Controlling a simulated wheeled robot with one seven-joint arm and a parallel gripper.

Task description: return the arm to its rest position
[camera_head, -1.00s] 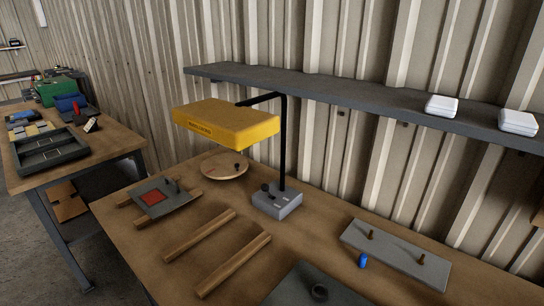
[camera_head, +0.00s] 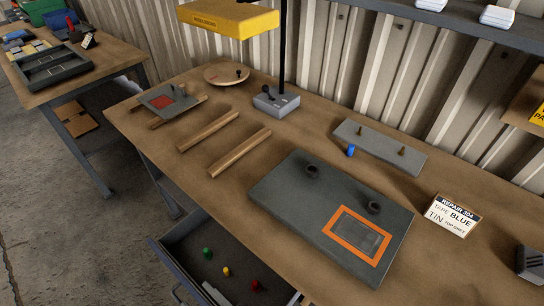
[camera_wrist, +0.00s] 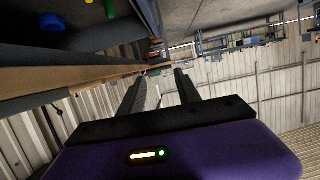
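My gripper (camera_wrist: 160,76) shows only in the wrist view. Its two dark fingers stand apart with nothing between them, so it is open and empty. The purple body of my gripper fills the bottom of that view, with a small lit display on it. My arm is not in the head view. The wrist view lies at an odd angle, with a wooden bench edge (camera_wrist: 60,78) along the left, close to my gripper. I cannot tell from it whether they touch.
The bench (camera_head: 205,92) holds a grey panel (camera_head: 290,195) with an orange-framed window, two wooden bars, a grey plate (camera_head: 400,155) with two pegs, a lamp (camera_head: 230,20) and a sign (camera_head: 453,215). An open drawer (camera_head: 185,255) with coloured pieces juts out below. Floor at left is clear.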

